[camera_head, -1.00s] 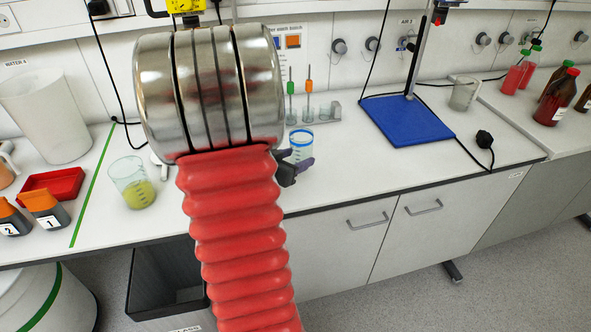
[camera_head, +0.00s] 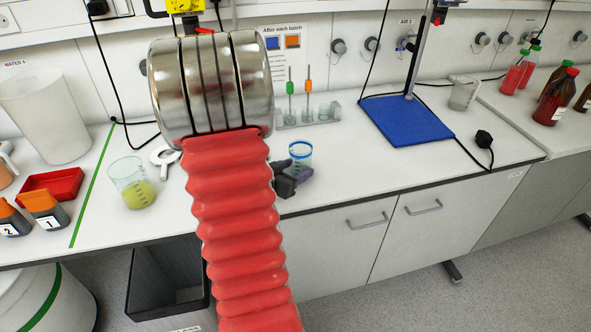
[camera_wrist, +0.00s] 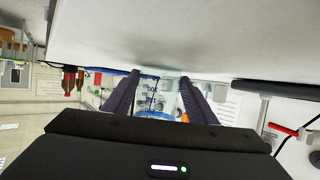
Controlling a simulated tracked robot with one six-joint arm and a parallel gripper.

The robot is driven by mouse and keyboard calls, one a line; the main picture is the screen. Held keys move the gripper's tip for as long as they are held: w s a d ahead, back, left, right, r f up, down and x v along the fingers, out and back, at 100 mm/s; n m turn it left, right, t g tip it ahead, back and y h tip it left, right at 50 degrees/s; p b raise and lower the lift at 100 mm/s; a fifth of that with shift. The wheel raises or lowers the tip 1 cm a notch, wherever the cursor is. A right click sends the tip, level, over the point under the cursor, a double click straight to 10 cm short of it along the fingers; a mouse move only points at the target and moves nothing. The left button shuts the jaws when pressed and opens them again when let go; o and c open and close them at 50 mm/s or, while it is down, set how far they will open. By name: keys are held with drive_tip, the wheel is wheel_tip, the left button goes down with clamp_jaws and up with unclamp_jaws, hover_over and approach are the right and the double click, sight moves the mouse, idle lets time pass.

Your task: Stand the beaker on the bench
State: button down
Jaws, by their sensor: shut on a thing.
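The beaker (camera_head: 300,157) is clear, with a blue band near its rim and dark marks. My gripper (camera_head: 291,177) is shut on it over the bench (camera_head: 350,165), near the front edge. In the head view the beaker looks upright, and my gripper covers part of its lower side. In the wrist view, which is upside down, the beaker (camera_wrist: 152,98) sits between both fingers, with its base close to the bench surface (camera_wrist: 190,40). I cannot tell whether the base touches the bench.
A small rack (camera_head: 308,115) is behind. A blue stand base (camera_head: 407,119) is to the right. Clear bench lies between my gripper and the blue base.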

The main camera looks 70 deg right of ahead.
drive_tip(key=c, duration=0.8)
unclamp_jaws()
drive_tip(key=shift+f, duration=0.1)
drive_tip(key=shift+o, duration=0.2)
drive_tip(key=shift+w+a+r, duration=0.25)
drive_tip(key=shift+a+r, duration=0.1)
drive_tip(key=shift+a, duration=0.2)
drive_tip(key=v, duration=1)
drive_tip(key=shift+a+r, duration=0.15)
drive_tip(key=shift+a, duration=0.2)
